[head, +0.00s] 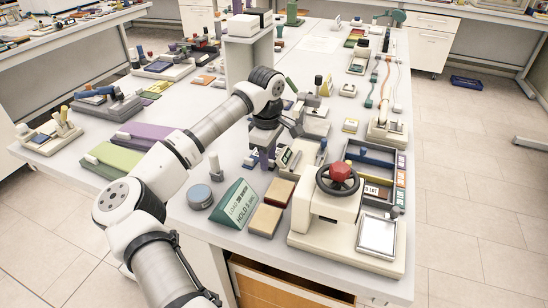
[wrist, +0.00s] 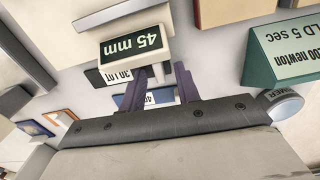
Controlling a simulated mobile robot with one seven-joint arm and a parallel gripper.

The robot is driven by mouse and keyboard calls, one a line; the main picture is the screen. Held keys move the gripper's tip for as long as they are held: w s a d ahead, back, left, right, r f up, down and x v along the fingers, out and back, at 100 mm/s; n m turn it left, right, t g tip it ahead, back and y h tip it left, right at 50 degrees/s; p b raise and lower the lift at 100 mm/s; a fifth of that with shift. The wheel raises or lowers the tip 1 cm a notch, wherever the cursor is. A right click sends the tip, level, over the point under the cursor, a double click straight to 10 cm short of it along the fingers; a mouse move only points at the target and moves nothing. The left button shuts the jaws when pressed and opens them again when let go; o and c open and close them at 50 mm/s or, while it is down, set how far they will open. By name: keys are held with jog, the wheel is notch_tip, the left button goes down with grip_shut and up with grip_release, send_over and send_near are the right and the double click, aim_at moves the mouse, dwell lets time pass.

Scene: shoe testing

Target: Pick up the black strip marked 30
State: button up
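A strip with a white label reading "30 LOT" (wrist: 118,74) and a black end (wrist: 93,78) lies partly behind a dark green and white "45 mm" block (wrist: 138,42) in the wrist view. A blue strip with a white label reading "40" (wrist: 128,102) lies nearer my gripper, partly hidden by the fingers. My gripper (wrist: 164,80) is open, with its two purple fingers apart and nothing visibly held between them. In the head view my gripper (head: 264,158) points down beside the small label block (head: 285,157). The black strip cannot be made out there.
A green sign wedge (head: 235,204), a blue-topped round tin (head: 200,195) and tan blocks (head: 271,208) stand in front of my gripper. A press with a red-hubbed wheel (head: 338,177) and a partitioned tray (head: 402,185) are to the right.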

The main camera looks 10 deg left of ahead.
grip_shut()
jog(key=shift+r, duration=0.15)
